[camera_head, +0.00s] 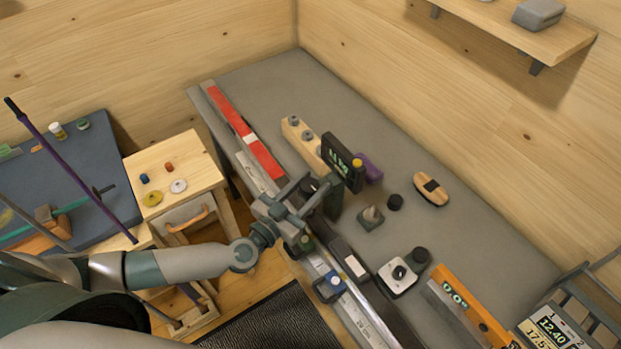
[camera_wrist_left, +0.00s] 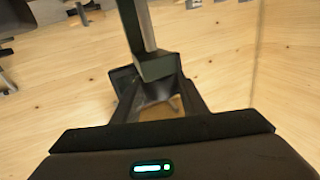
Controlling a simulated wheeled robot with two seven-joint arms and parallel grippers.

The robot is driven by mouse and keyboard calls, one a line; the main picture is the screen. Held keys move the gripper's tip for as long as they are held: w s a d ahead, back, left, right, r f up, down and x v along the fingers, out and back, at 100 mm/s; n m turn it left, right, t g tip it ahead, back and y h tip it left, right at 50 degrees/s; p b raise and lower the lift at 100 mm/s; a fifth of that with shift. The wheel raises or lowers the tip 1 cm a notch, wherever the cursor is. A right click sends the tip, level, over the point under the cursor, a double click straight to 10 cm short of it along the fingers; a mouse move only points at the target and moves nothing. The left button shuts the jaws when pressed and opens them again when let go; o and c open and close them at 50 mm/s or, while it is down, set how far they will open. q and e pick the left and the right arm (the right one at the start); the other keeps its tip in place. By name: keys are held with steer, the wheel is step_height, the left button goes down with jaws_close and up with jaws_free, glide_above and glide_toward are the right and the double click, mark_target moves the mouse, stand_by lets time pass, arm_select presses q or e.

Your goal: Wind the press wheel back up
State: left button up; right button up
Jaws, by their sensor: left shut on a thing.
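My left gripper (camera_head: 300,205) reaches in from the left to the near edge of the grey bench, beside the dark green press column (camera_head: 334,202). It is shut on part of the press wheel, which is mostly hidden by the gripper in the head view. In the left wrist view the gripper's dark fingers (camera_wrist_left: 158,95) close around the lower end of a dark and grey bar (camera_wrist_left: 147,35), which I take to be part of the wheel. The wheel's full rim and the contact itself are not clear. My right gripper is not in view.
A dark display block (camera_head: 343,162) stands just behind the press. A red bar (camera_head: 240,128) and metal rails run along the near bench edge. A white plate with a black knob (camera_head: 398,274) sits to the right. The back of the grey bench (camera_head: 285,82) is clear.

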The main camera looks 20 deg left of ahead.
arm_select(q)
steer(key=n+t+y, duration=0.1)
steer(key=n+y, duration=0.1)
steer(key=y, duration=0.1)
steer(key=shift+n+y, duration=0.3)
steer(key=shift+y, duration=0.1)
steer(key=n+y, duration=0.3)
steer(key=y, duration=0.2)
steer(key=n+g+y, duration=0.2)
steer(key=n+y, duration=0.1)
steer(key=y, duration=0.1)
steer(key=n+g+y, duration=0.2)
steer(key=n+y, duration=0.1)
steer(key=y, duration=0.2)
steer(key=shift+a, duration=0.1)
steer(key=shift+n, duration=0.3)
steer(key=o, duration=1)
steer(key=shift+o, duration=0.2)
